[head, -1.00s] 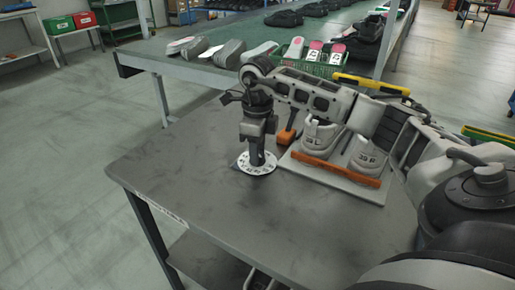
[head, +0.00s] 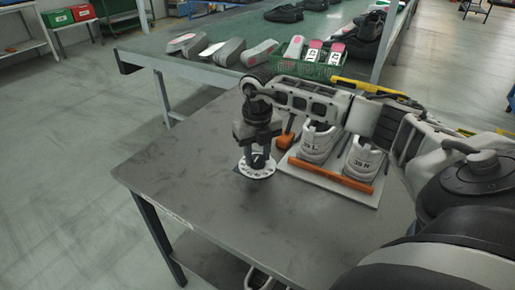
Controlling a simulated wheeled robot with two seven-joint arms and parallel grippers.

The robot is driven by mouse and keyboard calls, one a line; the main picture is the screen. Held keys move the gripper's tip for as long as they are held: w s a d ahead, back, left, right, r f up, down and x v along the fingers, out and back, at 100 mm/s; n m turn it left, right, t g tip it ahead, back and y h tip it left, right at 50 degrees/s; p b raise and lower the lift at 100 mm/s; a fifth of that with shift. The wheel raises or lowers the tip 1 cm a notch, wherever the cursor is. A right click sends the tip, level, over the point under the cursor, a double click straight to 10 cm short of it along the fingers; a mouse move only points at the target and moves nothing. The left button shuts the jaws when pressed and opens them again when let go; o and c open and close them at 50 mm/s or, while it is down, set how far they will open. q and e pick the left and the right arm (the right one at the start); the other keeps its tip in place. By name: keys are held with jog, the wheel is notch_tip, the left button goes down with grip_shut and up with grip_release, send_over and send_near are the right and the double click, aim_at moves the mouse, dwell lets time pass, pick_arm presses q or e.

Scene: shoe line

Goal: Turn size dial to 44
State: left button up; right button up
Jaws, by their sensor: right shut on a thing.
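The size dial is a round white disc (head: 257,172) with dark markings around its rim, lying on the dark grey table (head: 200,190). My right gripper (head: 257,159) points straight down over the middle of the dial. Its fingers are shut on the dial's centre knob, which they mostly hide. The markings are too small to read, so I cannot tell which size is set. My left gripper does not show.
Right of the dial, a pale board (head: 330,188) with an orange bar (head: 330,174) bears two light shoe forms marked 39 L (head: 315,145) and 39 R (head: 361,160). An orange-handled tool (head: 287,136) stands beside them. The table's left part is clear.

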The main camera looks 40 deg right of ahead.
jog(key=m+p, duration=0.1)
jog(key=m, duration=0.2)
jog(key=shift+r+m+p, duration=0.15)
jog(key=shift+m+p, duration=0.25)
jog(key=m+p, duration=0.2)
jog(key=m, duration=0.3)
jog(key=shift+p, duration=0.35)
jog(key=m+p, duration=0.2)
jog(key=m, duration=0.3)
jog(key=shift+p, duration=0.3)
jog(key=m+p, duration=0.1)
jog(key=m, duration=0.1)
jog(key=shift+m+p, duration=0.3)
jog(key=shift+p, duration=0.05)
jog(key=m+p, duration=0.2)
jog(key=m, duration=0.1)
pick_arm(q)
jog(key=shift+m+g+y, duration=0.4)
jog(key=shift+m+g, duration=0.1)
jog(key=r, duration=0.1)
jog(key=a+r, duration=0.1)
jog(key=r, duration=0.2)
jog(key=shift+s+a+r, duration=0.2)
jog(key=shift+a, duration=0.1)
pick_arm(e)
jog(key=shift+m, duration=0.4)
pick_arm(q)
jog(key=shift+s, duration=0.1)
pick_arm(e)
jog(key=o, duration=1)
